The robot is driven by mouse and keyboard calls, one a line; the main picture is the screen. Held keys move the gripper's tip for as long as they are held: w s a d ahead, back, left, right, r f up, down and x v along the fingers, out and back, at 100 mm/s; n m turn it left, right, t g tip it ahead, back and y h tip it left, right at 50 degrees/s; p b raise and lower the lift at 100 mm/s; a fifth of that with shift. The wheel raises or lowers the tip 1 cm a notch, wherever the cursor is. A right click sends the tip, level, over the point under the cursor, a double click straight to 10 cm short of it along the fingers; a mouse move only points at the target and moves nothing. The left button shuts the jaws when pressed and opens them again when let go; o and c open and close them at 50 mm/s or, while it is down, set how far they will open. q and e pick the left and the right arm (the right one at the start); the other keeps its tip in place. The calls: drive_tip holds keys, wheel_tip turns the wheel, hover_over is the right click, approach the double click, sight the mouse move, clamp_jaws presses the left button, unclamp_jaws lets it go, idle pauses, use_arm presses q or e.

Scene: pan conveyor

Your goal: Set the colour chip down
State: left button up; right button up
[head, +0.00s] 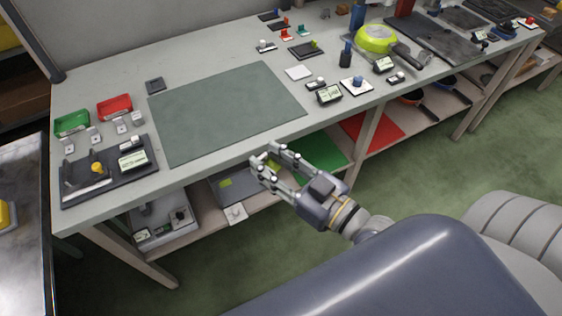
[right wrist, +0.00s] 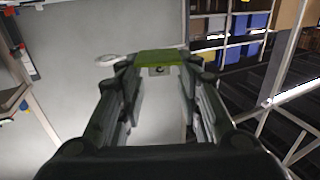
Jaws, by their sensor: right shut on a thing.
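My right gripper (head: 264,156) is in front of the workbench's near edge in the head view, beside the grey-green mat (head: 228,110). In the right wrist view the gripper (right wrist: 158,68) is shut on a flat green colour chip (right wrist: 160,56) with a small grey tab below it. The chip sits between the fingertips. In the head view the fingers mostly hide the chip. A green tray (head: 72,123) and a red tray (head: 115,107) lie at the bench's left end. My left gripper is not in view.
A dark board with small parts (head: 110,182) lies at the front left. Small displays, such as one display (head: 329,94), and a lime-green pan (head: 376,39) stand farther right. The mat is bare. A shelf (head: 275,205) runs below the bench.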

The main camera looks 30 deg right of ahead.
drive_tip(key=w+a+n+g+y, duration=0.1)
drive_tip(key=n+g+y, duration=0.1)
drive_tip(key=a+r+n+g+y, duration=0.1)
drive_tip(key=a+n+g+y, duration=0.1)
drive_tip(key=y, duration=0.1)
drive_tip(key=w+a+n+g+y, duration=0.1)
drive_tip(key=n+y, duration=0.1)
drive_tip(key=shift+w+a+r+g+y, duration=0.3)
drive_tip(key=shift+w+a+r+g, duration=0.05)
drive_tip(key=shift+a+r+g, duration=0.05)
drive_tip(key=shift+w+a+r+n+g+y, duration=0.1)
drive_tip(key=shift+a+r+n+g+y, duration=0.05)
drive_tip(key=shift+a+n+g+y, duration=0.2)
drive_tip(key=shift+w+a+r+n+g+y, duration=0.1)
drive_tip(key=shift+a+n+g+y, duration=0.1)
drive_tip(key=shift+n+g, duration=0.2)
drive_tip(key=a+n+g, duration=0.1)
drive_tip(key=g, duration=0.1)
drive_tip(key=w+a+r+n+g+y, duration=0.1)
drive_tip(key=a+n+g, duration=0.1)
drive_tip(key=g, duration=0.1)
drive_tip(key=w+a+n+g+y, duration=0.1)
drive_tip(key=n+g, duration=0.1)
drive_tip(key=g, duration=0.1)
drive_tip(key=shift+a+r+y, duration=0.2)
drive_tip(key=shift+y, duration=0.05)
drive_tip(key=shift+a, duration=0.1)
